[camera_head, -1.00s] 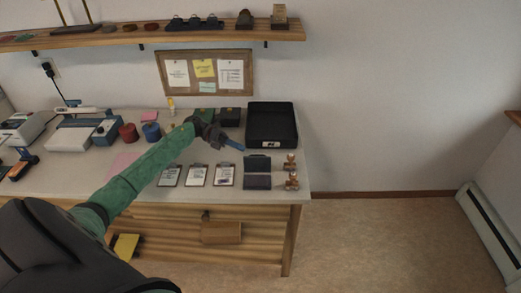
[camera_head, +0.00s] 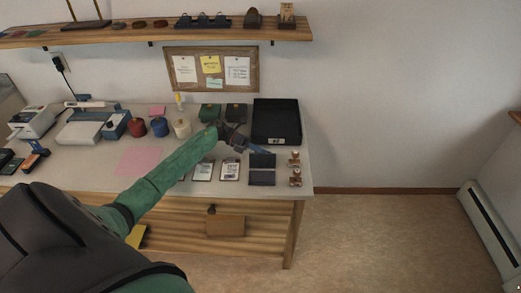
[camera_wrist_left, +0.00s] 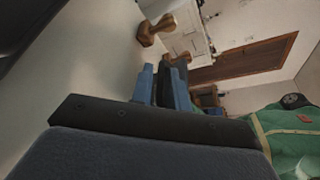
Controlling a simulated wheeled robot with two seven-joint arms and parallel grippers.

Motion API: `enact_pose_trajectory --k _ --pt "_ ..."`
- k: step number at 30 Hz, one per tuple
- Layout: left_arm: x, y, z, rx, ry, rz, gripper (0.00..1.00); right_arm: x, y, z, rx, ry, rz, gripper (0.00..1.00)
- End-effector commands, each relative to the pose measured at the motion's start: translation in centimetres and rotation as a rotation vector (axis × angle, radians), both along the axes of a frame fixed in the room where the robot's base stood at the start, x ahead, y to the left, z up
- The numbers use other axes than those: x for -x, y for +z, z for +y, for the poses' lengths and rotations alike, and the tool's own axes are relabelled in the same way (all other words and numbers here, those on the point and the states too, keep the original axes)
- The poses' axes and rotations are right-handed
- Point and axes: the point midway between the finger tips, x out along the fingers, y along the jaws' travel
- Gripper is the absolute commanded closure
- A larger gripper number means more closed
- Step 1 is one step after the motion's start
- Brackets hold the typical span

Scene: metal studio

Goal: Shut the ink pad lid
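The ink pad (camera_head: 262,178) is a dark, flat case near the front right of the counter. Its lid (camera_head: 262,160) stands open at the back edge. My left gripper (camera_head: 264,150) is just behind the lid, its blue fingers close to the lid's top edge; I cannot tell whether they touch. In the left wrist view the two blue fingers (camera_wrist_left: 166,85) are close together with dark pads between them, and I see nothing gripped. My right gripper is not in view.
Two wooden-handled stamps (camera_head: 295,167) stand just right of the pad. A black tray (camera_head: 276,141) lies behind the gripper. Small printed cards (camera_head: 230,171) lie to the left, and dark boxes (camera_head: 236,112) stand at the back. The floor to the right is clear.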

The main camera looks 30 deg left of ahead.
Motion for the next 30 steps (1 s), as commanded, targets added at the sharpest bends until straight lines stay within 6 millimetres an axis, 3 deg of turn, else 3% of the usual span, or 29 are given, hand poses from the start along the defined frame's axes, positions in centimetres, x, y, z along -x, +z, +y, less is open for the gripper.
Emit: enact_pose_trajectory --k 8,11,12,30 --pt "-0.03 -0.04 -0.1 0.0 0.0 0.0 0.83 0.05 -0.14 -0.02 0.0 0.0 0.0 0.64" --pt "-0.02 -0.03 -0.09 0.0 0.0 0.0 0.99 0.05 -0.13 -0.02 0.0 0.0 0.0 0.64" --pt "-0.02 -0.03 -0.09 0.0 0.0 0.0 1.0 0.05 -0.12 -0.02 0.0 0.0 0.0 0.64" --pt "-0.23 -0.02 -0.07 -0.006 -0.001 -0.009 1.0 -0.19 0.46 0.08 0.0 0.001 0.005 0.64"
